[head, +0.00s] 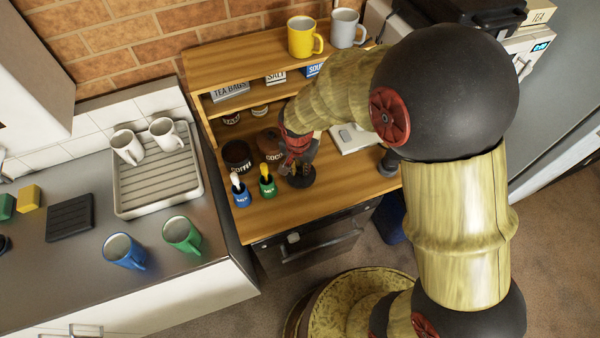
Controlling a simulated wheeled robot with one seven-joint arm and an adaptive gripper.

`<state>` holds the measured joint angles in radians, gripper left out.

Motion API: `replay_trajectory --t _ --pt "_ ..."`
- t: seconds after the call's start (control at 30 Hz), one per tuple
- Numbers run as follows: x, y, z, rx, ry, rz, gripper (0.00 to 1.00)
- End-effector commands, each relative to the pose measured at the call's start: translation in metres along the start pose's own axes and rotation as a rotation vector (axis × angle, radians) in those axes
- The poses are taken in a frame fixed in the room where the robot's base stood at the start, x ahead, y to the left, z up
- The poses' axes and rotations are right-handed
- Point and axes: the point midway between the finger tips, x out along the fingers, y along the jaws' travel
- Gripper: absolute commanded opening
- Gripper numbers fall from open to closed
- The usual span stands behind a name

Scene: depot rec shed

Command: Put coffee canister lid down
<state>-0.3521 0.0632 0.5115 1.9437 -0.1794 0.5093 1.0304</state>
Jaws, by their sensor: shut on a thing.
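My gripper (299,167) points down over the wooden counter and is shut on a dark round lid (302,181). The lid is low, close above or on the wood; I cannot tell whether it touches. The dark brown coffee canister (237,158) stands upright to the left of my gripper, and its top looks dark and open. The brown cocoa canister (270,142) stands just left of my gripper, partly covered by it.
Blue (240,194) and green (267,186) pots with spoons stand left of the lid. A white flat item (354,138) lies to the right. Bare wood (290,215) lies in front. Yellow (304,37) and white (346,28) mugs stand on the shelf top.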

Motion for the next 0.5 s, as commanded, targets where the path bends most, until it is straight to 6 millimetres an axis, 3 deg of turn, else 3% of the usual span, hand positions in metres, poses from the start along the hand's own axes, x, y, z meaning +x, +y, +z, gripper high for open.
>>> replay_trajectory --t 0.33,0.5 --pt "0.036 -0.002 0.001 0.0 -0.001 0.001 0.0" --pt "0.038 -0.002 0.001 0.0 0.0 0.0 0.0"
